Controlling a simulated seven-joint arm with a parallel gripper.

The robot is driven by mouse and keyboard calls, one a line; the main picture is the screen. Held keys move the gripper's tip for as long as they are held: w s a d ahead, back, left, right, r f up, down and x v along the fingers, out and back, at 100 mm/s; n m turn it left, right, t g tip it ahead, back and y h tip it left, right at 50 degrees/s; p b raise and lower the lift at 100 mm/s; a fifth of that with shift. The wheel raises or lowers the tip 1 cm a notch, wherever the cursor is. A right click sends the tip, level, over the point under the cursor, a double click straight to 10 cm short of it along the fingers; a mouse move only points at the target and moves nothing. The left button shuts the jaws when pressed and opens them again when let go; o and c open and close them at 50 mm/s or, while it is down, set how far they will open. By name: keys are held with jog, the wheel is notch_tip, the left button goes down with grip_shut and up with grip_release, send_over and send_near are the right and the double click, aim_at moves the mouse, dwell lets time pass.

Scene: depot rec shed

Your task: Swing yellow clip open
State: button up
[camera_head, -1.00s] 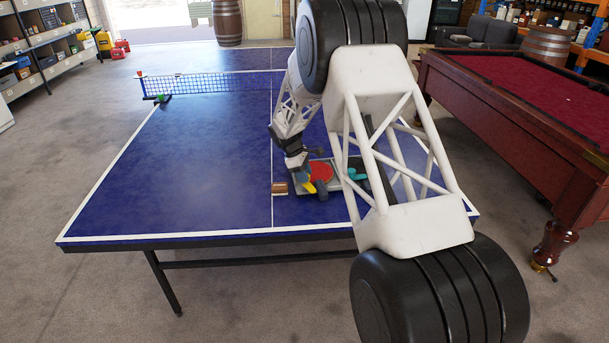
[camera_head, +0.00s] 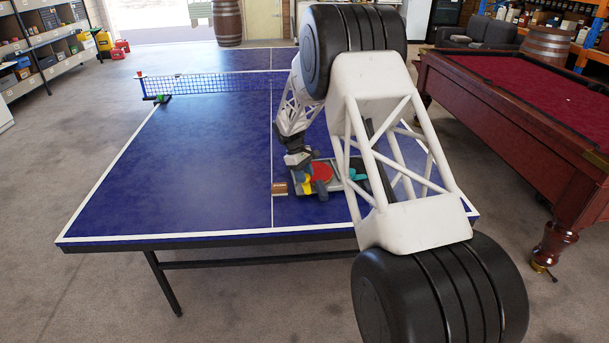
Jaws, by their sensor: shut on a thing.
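The yellow clip (camera_head: 307,183) is small in view, at the left end of a grey tray (camera_head: 339,185) on the blue table. My gripper (camera_head: 306,175) reaches down to it from above and is shut on it; the fingertips are small and partly hidden, so the exact grip is unclear. A red round piece (camera_head: 321,170) lies in the tray just right of my gripper. A dark blue-grey piece (camera_head: 321,188) sits in front of it. How far the clip is swung cannot be made out.
A teal object (camera_head: 358,174) is at the tray's right, partly behind my arm. A brown block (camera_head: 279,188) lies left of the tray. The blue table (camera_head: 180,180) is clear to the left, with a net (camera_head: 215,85) farther back. A pool table (camera_head: 520,110) stands at right.

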jog(key=o, duration=0.9)
jog(key=shift+r, duration=0.15)
jog(key=shift+v, duration=3.8)
